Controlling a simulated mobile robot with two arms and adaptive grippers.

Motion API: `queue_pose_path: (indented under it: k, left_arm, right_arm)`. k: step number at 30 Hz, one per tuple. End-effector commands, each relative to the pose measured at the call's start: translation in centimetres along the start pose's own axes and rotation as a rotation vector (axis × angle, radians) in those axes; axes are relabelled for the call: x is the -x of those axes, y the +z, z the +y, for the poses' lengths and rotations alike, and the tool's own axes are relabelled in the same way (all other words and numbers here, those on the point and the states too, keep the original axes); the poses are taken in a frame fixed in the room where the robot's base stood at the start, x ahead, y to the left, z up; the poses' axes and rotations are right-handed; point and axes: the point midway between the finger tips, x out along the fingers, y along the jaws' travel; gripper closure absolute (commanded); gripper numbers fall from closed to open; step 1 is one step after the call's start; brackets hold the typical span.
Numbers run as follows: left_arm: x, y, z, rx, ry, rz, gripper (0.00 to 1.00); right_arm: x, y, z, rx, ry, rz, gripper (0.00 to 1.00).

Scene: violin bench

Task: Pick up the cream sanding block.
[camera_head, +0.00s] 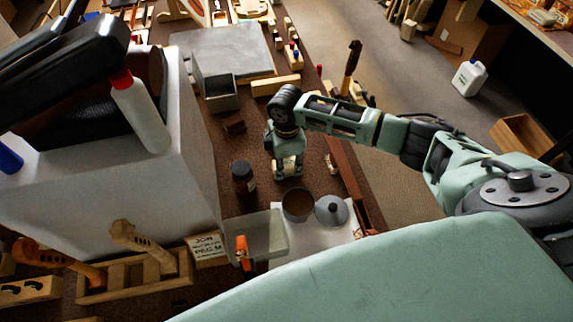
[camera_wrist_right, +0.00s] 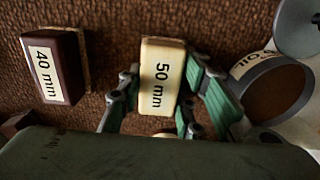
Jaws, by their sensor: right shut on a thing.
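The cream sanding block (camera_wrist_right: 162,75), labelled "50 mm", is between the fingers of my right gripper (camera_wrist_right: 163,88) in the wrist view. The fingers are shut on its two long sides near its lower end. In the head view my right gripper (camera_head: 288,172) points down at the brown bench top, and its fingers hide most of the block there. I cannot tell whether the block touches the bench. My left gripper is not in view.
A dark block labelled "40 mm" (camera_wrist_right: 53,68) lies left of the cream one in the wrist view. An open round tin (camera_head: 298,205), its grey lid (camera_head: 332,210), a dark jar (camera_head: 243,177) and a clear tray (camera_head: 262,238) stand near my right gripper.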

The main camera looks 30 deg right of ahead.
Motion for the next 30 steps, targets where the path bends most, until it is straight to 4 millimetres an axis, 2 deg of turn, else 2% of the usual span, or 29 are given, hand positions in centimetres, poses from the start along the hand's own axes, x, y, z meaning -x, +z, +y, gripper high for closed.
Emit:
queue_pose_path:
  k: [7,12,21,30]
  left_arm:
    - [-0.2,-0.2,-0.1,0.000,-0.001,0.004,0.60]
    - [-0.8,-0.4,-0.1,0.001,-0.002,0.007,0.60]
    - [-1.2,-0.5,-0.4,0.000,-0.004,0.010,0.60]
    - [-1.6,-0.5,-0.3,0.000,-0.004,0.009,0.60]
  right_arm:
    - [1.1,0.0,0.1,0.000,0.003,0.002,0.95]
    - [4.1,0.0,0.2,0.000,0.006,0.003,0.95]
    - [8.0,4.9,-5.0,0.000,0.001,-0.003,0.95]
    - [10.6,7.6,-8.1,-0.001,0.000,-0.001,0.95]
